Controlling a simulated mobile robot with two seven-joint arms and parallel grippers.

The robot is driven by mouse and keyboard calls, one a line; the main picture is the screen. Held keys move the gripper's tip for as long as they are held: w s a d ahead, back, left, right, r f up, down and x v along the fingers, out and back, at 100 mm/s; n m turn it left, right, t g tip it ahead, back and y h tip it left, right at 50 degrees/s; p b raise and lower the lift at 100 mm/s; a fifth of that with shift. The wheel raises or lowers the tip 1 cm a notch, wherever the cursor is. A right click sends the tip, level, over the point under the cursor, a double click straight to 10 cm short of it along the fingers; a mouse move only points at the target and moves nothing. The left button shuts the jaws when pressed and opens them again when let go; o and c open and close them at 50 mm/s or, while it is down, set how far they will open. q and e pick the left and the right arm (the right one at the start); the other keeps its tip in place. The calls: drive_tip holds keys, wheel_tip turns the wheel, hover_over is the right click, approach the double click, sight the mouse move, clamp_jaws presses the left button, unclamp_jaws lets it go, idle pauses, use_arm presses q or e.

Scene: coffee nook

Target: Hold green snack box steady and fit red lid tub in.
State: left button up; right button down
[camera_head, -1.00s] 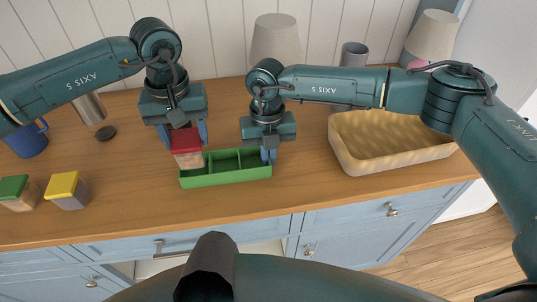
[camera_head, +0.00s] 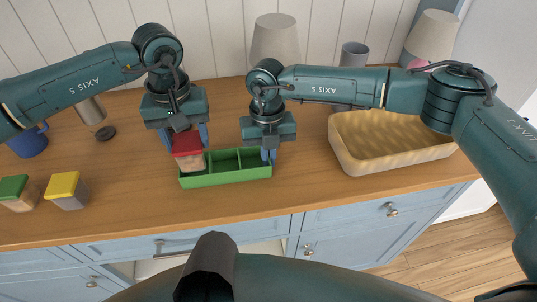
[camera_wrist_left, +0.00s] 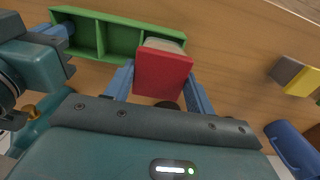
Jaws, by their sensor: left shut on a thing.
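The tub with a red lid (camera_head: 187,144) and a pale wood-coloured body is held upright in my left gripper (camera_head: 186,138), which is shut on it. The tub is at the left compartment of the green snack box (camera_head: 228,178); its lower part is partly behind the front wall, and I cannot tell whether it touches the bottom. In the left wrist view the red lid (camera_wrist_left: 162,75) covers much of that end compartment. The middle and right compartments look empty. My right gripper (camera_head: 268,155) is shut on the right end of the box.
A green-topped block (camera_head: 15,192) and a yellow-topped block (camera_head: 66,189) stand at the left. A blue mug (camera_head: 28,142) and a dark disc (camera_head: 105,133) are behind them. A tan basket (camera_head: 385,160) stands at the right. The counter in front of the box is clear.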

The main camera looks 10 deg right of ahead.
use_arm(q)
drive_tip(key=shift+f, duration=0.1)
drive_tip(key=shift+f, duration=0.7)
drive_tip(key=shift+f, duration=0.1)
drive_tip(key=shift+f, duration=0.35)
drive_tip(key=shift+f, duration=1)
idle(0.4)
drive_tip(key=o, duration=1.1)
wheel_tip(320, 180, up, 12)
